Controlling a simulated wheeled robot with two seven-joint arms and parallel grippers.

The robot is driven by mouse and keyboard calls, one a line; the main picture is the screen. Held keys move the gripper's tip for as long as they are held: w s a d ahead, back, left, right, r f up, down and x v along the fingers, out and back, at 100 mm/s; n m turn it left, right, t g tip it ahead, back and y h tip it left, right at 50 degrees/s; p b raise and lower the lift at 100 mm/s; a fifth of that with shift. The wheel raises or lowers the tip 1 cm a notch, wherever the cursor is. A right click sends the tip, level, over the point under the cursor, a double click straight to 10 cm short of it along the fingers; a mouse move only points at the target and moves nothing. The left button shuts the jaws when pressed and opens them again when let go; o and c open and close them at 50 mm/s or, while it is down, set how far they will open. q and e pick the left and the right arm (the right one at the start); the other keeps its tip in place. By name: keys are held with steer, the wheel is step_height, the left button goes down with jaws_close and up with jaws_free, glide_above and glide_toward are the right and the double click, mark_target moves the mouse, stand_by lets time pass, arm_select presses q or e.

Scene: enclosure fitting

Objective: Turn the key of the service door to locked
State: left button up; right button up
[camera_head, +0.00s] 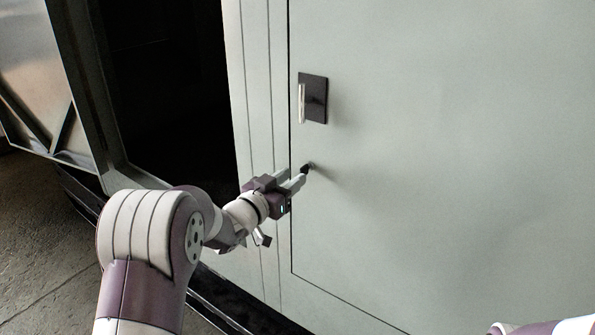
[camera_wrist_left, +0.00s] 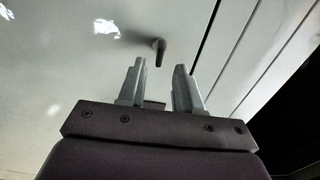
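The service door (camera_head: 440,160) is a pale grey-green panel and looks closed in its frame. Its key (camera_head: 309,167) is a small dark piece standing out from the door below the handle. In the left wrist view the key (camera_wrist_left: 160,54) is a dark tab just beyond the fingertips, in line with the gap between them. My left gripper (camera_head: 301,179) is at the key, its fingers pointing to the door. In the left wrist view its two grey fingers (camera_wrist_left: 158,66) are apart with nothing held. My right gripper is out of view.
A dark plate with a pale upright handle (camera_head: 302,103) sits on the door above the key. A dark opening (camera_head: 170,90) lies to the left of the door frame. A metal panel (camera_head: 30,70) stands at the far left above bare floor (camera_head: 40,240).

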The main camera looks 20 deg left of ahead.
mark_target(301, 171)
arm_select(q)
steer(key=shift+x, duration=1.15)
steer(key=shift+w+d, duration=0.2)
steer(key=shift+w, duration=0.25)
steer(key=shift+s, duration=0.1)
jaws_close()
